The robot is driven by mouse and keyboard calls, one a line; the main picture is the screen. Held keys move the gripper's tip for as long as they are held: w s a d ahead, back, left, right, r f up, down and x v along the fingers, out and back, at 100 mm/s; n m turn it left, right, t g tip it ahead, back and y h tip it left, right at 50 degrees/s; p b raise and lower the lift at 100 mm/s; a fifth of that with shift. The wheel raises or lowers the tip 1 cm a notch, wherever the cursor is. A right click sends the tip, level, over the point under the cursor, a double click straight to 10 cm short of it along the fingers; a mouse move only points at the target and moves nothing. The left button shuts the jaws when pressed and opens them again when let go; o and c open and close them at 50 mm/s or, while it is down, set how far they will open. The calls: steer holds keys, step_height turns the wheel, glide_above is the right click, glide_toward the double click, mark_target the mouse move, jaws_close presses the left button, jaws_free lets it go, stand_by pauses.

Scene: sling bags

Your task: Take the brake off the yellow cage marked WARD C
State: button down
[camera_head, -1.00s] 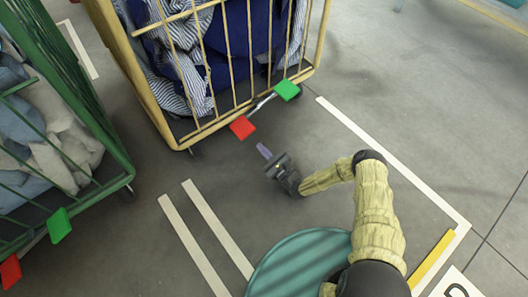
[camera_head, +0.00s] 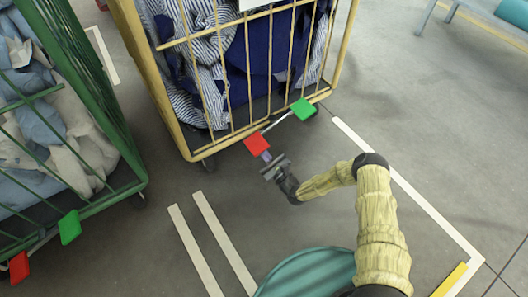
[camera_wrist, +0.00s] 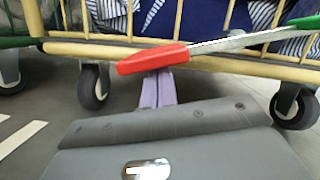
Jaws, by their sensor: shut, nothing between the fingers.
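The yellow cage (camera_head: 176,127) stands ahead, full of striped and dark blue cloth. A white plate (camera_head: 252,4) on it is cut off at the top edge, so no marking is readable. A metal bar at its base carries a red pedal (camera_head: 257,144) on the left end and a green pedal (camera_head: 303,110) on the right. The red pedal (camera_wrist: 152,59) and green pedal (camera_wrist: 306,22) also show in the wrist view. My gripper (camera_head: 266,157) is shut and empty, its purple fingertips (camera_wrist: 158,86) right at the red pedal's near side. I cannot tell whether they touch.
A green cage (camera_head: 122,165) with pale cloth stands close on the left, with its own green pedal (camera_head: 69,227) and red pedal (camera_head: 19,267). The yellow cage has dark casters (camera_wrist: 94,86).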

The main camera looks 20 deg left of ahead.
steer(key=shift+d+r, duration=0.1)
steer(key=shift+d, duration=0.05)
steer(key=shift+r+m+t+p, duration=0.3)
steer(key=shift+r+m+p, duration=0.3)
steer(key=shift+m+p, duration=0.55)
steer(key=p+v, duration=0.3)
steer(key=v, duration=0.4)
steer(key=shift+s, duration=0.25)
steer(key=shift+d+f, duration=0.15)
